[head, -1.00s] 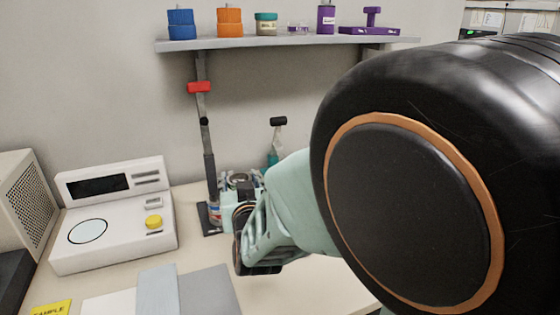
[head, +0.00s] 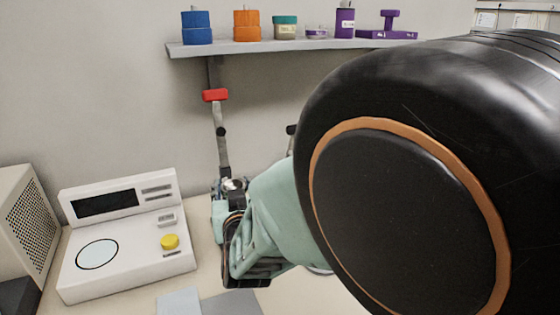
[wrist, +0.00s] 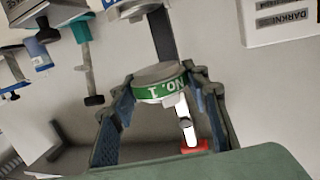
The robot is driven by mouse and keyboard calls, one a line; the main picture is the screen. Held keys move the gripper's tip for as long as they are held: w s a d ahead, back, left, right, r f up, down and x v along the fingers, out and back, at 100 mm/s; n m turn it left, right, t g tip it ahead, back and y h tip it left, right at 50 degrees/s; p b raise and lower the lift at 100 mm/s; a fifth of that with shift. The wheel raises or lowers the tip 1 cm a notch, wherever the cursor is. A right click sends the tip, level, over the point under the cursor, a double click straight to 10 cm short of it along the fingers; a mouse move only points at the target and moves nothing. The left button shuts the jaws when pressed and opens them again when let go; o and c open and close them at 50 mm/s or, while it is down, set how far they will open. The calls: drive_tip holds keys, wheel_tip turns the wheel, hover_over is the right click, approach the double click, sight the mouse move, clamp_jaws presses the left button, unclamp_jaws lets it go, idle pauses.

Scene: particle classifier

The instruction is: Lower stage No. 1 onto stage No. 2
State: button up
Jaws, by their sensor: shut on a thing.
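Stage No. 1 (wrist: 160,88), a round grey piece with a green "NO. 1" label band, sits between the fingers of my gripper (wrist: 157,82) in the wrist view, which looks upside down. The fingers are shut on its sides. Another round piece (wrist: 130,8) with a blue label shows at that view's top edge, partly cut off; I cannot tell whether it is stage No. 2. A gap shows between it and stage No. 1. In the head view my gripper (head: 232,222) is beside the stand's foot, and the stages are too small and covered to tell apart.
A stand rod (head: 222,150) with a red clamp (head: 215,96) rises behind my gripper. A white balance (head: 125,240) with a yellow button stands to the left. A shelf (head: 290,47) carries several jars. Blue (wrist: 38,52) and teal (wrist: 85,45) tools show in the wrist view.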

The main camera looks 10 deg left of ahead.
drive_tip(key=shift+f+b, duration=1.85)
drive_tip(key=shift+f, duration=0.45)
drive_tip(key=shift+f+b, duration=0.5)
drive_tip(key=shift+b, duration=0.15)
drive_tip(key=o, duration=1.4)
drive_tip(key=shift+c, duration=0.2)
drive_tip(key=shift+s+d, duration=0.1)
drive_tip(key=shift+s, duration=0.05)
